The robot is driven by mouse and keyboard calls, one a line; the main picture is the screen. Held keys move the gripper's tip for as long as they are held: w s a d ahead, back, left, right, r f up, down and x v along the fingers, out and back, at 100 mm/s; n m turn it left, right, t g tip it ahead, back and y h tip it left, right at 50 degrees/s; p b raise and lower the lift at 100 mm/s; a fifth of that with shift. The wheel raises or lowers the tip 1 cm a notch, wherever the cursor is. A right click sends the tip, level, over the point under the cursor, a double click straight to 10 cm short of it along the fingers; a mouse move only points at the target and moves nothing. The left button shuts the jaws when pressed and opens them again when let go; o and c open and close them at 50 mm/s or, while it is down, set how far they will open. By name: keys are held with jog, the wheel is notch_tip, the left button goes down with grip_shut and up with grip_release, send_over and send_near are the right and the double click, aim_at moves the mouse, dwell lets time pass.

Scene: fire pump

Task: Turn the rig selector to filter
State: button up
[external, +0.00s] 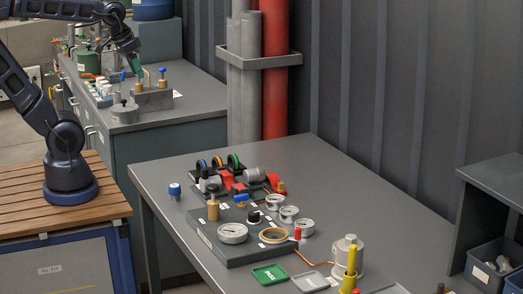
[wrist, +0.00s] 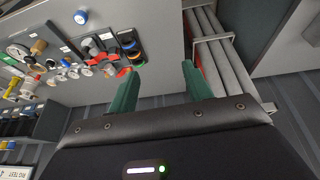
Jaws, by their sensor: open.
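A grey test rig (external: 215,247) stands on the near table, with gauges, brass fittings and a blue-handled valve on it. A small black knob with a pale mark (external: 254,216) sits among the gauges and looks like the rig selector. Its setting and the label lettering are too small to read. In the wrist view the rig's gauges and fittings (wrist: 60,62) show at the left, turned and small; I cannot pick out the selector there. My gripper (external: 138,68) is over the far bench, well away from the rig. Its green fingers (wrist: 160,88) are apart and empty.
The near table (external: 330,185) has clear space at its back right. Colored wheels (external: 218,163), a blue-capped part (external: 174,190), a green tray (external: 270,274) and a yellow-topped cylinder assembly (external: 348,255) surround the rig. Vertical pipes (external: 274,70) stand behind.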

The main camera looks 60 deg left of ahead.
jog(key=w+d+r+g+h, duration=0.1)
jog(key=w+d+g, duration=0.1)
jog(key=w+d, duration=0.8)
jog(key=w+d+f+n+g, duration=0.1)
jog(key=w+d+f+g, duration=0.15)
jog(key=w+d, duration=0.8)
jog(key=n+g, duration=0.2)
jog(key=g, duration=0.2)
send_near(255, 212)
jog(key=x, duration=0.9)
jog(key=shift+r, duration=0.1)
jog(key=shift+c, duration=0.2)
jog(key=c, duration=0.9)
